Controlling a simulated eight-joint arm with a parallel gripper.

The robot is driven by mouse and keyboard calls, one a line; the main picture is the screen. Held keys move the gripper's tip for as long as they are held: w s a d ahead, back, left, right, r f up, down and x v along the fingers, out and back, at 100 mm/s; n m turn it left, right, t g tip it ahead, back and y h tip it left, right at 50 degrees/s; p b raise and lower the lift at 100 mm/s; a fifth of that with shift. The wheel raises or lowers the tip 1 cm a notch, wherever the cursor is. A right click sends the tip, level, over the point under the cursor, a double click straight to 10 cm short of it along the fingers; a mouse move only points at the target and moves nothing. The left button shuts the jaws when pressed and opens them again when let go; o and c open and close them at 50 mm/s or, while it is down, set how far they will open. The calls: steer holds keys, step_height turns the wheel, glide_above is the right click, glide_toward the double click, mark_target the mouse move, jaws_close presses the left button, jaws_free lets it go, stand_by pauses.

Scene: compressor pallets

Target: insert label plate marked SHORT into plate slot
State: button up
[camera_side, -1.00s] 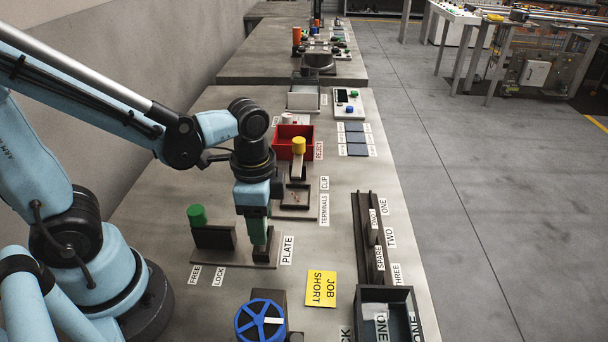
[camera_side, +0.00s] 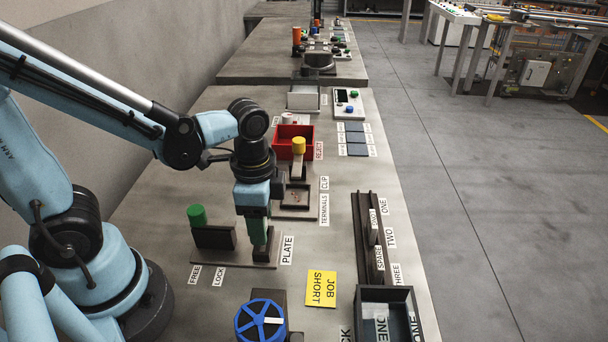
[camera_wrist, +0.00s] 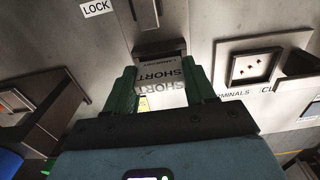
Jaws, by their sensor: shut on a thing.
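My gripper (camera_side: 260,242) points down at the dark plate slot (camera_side: 272,247) beside the PLATE sign. In the wrist view my gripper's green fingers (camera_wrist: 160,88) are shut on the label plate (camera_wrist: 162,73), a pale plate on which SHORT is readable. The plate's far edge meets the dark block of the plate slot (camera_wrist: 160,47). I cannot tell how deep the plate sits in it. In the side view the fingers hide the plate. A green knob (camera_side: 197,215) stands on a dark upright piece (camera_side: 214,238) left of the slot, near the FREE and LOCK signs.
A yellow JOB SHORT card (camera_side: 321,289) lies right of the slot. A blue handwheel (camera_side: 260,321) stands in front. The terminals fixture (camera_side: 296,205) and red reject bin (camera_side: 281,138) are behind. A dark rack (camera_side: 366,240) and dark tray (camera_side: 402,295) stand at the right.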

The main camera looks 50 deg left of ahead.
steer(key=shift+f, duration=1.25)
steer(key=o, duration=1.1)
steer(key=shift+w, duration=0.1)
steer(key=shift+a, duration=0.1)
steer(key=shift+r, duration=0.1)
steer(key=shift+r, duration=5.95)
steer(key=shift+w+a+f+n+t, duration=0.1)
steer(key=shift+a+f+n+t, duration=0.1)
steer(key=shift+n+t, duration=0.4)
steer(key=w+a+n+t, duration=0.1)
steer(key=n+t, duration=0.1)
steer(key=w+a+n+t, duration=0.1)
steer(key=n+t, duration=0.1)
steer(key=n, duration=0.1)
steer(key=w+a+n+t, duration=0.1)
steer(key=n+t, duration=0.1)
steer(key=shift+w+a+f+n, duration=0.1)
steer(key=shift+a+f+n, duration=0.2)
steer(key=shift+n, duration=0.1)
